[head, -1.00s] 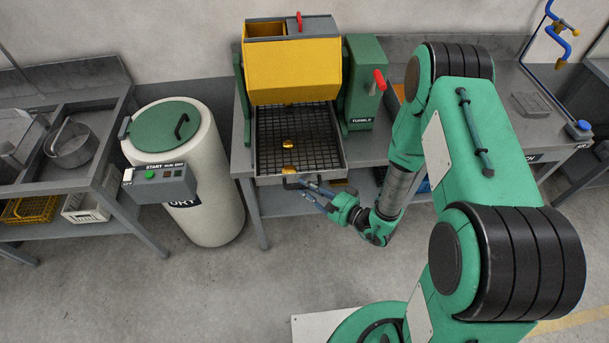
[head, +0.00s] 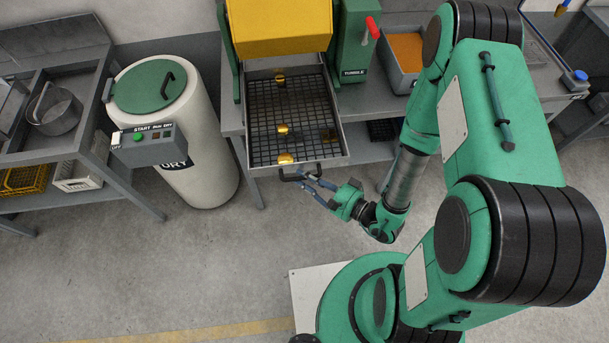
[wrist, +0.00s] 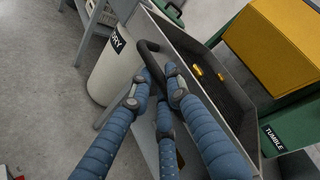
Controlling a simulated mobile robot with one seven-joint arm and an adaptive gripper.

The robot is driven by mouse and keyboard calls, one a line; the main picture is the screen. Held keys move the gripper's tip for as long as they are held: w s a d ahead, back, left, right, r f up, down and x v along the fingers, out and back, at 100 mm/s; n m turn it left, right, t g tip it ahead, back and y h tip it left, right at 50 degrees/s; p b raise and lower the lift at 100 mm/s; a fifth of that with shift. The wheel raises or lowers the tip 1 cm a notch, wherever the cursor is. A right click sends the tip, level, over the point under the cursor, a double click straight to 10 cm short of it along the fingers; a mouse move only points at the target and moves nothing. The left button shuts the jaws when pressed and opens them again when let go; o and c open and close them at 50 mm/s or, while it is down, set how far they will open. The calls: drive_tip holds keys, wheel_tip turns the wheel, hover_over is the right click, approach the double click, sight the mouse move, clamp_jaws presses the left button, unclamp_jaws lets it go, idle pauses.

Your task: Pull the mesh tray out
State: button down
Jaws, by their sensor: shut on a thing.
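The mesh tray (head: 344,142) is a grey-walled tray with a dark grid floor, sticking out from under the yellow tumbler drum (head: 282,30). The tray's back end is hidden under the drum.
The green TUMBLE post (head: 353,45) with a red lever stands right of the tray, beside a grey bin (head: 400,60). A white drying drum (head: 190,130) with a green lid stands left. The floor in front of the tray is clear.

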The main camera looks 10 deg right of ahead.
drive_tip(key=c, duration=1.9)
unclamp_jaws()
drive_tip(key=shift+s+d, duration=0.1)
drive_tip(key=shift+d, duration=0.05)
drive_tip(key=v, duration=1.1)
drive_tip(key=shift+s+d, duration=0.2)
drive_tip(key=shift+s, duration=0.05)
